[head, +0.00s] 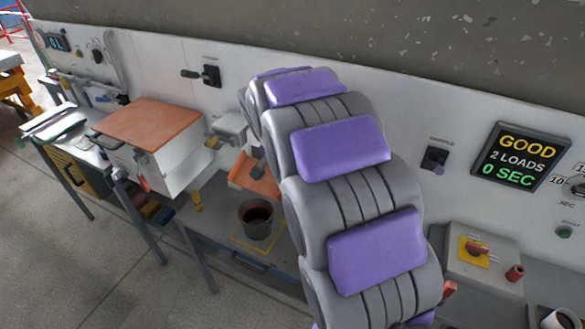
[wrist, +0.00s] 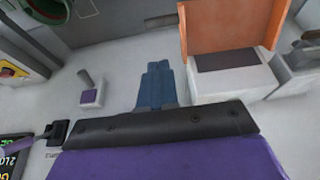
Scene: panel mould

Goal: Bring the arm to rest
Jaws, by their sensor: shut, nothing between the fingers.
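My arm, grey with purple pads, rises through the middle of the head view and covers part of the bench and wall. My gripper shows in the wrist view as blue fingers (wrist: 155,88) beyond a dark bar. The fingers are together with nothing between them. They are apart from the things around them. In the head view the fingers are hidden.
A white box with an orange top (head: 152,124) stands at left on the bench. A dark bucket (head: 256,218) stands inside a yellow outline. A display (head: 520,156) reads GOOD, 2 LOADS, 0 SEC. A control box with a red knob (head: 478,249) is at right.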

